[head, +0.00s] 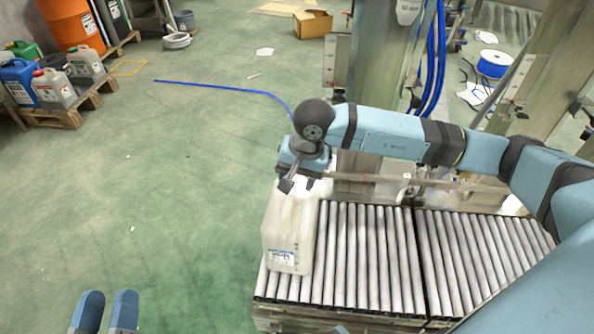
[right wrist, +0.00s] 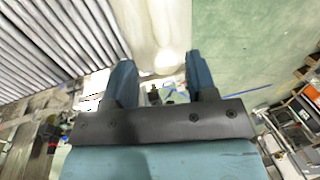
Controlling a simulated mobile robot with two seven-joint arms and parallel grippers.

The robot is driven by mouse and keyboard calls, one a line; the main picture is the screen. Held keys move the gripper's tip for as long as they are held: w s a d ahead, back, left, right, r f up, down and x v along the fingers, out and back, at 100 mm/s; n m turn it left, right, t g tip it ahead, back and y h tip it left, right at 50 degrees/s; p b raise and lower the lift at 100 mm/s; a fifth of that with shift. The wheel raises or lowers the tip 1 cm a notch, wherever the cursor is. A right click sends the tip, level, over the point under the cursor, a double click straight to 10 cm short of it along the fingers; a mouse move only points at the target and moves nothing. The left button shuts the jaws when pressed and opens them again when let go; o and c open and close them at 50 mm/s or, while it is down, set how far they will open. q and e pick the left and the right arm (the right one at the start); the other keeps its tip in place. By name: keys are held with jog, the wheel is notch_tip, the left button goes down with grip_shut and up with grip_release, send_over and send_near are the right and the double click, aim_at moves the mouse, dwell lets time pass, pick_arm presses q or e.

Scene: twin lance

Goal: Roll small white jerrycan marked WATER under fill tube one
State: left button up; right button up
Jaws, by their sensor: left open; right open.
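A white jerrycan (head: 288,235) stands upright on the left end of the roller conveyor (head: 372,262). Its small label is too small to read. My right gripper (head: 299,186) is open above the jerrycan's far top end. In the right wrist view, the white jerrycan (right wrist: 168,25) shows between and beyond the open fingers of my right gripper (right wrist: 160,62). I cannot tell whether a finger touches it. My left gripper (head: 107,300) is open and empty over the floor at the lower left. No fill tube can be made out for certain.
Steel uprights (head: 375,60) with blue hoses (head: 432,60) stand behind the conveyor. A metal rail runs along its far side. Other jerrycans sit on a pallet (head: 75,110) at the far left. A cardboard box (head: 312,23) lies at the back. The green floor on the left is mostly clear.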

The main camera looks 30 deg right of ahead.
aim_at(289, 201)
jog(key=f, duration=0.3)
jog(key=w+a+f+b, duration=0.1)
jog(key=f, duration=0.2)
jog(key=f+b, duration=0.1)
jog(key=f, duration=0.3)
jog(key=shift+w+a, duration=0.2)
jog(key=shift+a, duration=0.1)
pick_arm(q)
jog(key=f, duration=0.2)
jog(key=g, duration=0.1)
jog(key=shift+w+d+f, duration=0.1)
jog(key=shift+d+f, duration=0.15)
jog(key=shift+f, duration=0.15)
